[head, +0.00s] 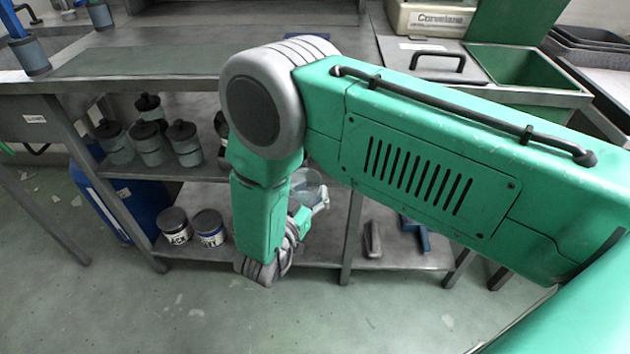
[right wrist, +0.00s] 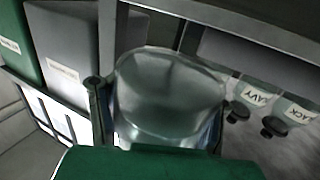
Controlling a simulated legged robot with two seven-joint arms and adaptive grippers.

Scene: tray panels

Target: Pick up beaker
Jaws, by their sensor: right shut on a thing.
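The beaker (head: 307,184) is clear and glassy, and part of it shows beyond my right forearm in the head view. It is large in the right wrist view (right wrist: 168,95), where its round rim and pale body fill the space between the fingers. My right gripper (head: 313,202) is shut on the beaker, by the front of the shelving under the bench. In the right wrist view the gripper (right wrist: 155,112) has a finger on each side of the beaker. My forearm hides part of the gripper and beaker in the head view. My left gripper is not in view.
Lidded grey jars (head: 151,145) stand on the middle shelf. Two labelled tins (head: 210,228) and a blue container (head: 140,207) are lower left. A grey block (head: 372,240) and a blue item lie lower right. The steel bench top (head: 180,55) is above. The floor in front is open.

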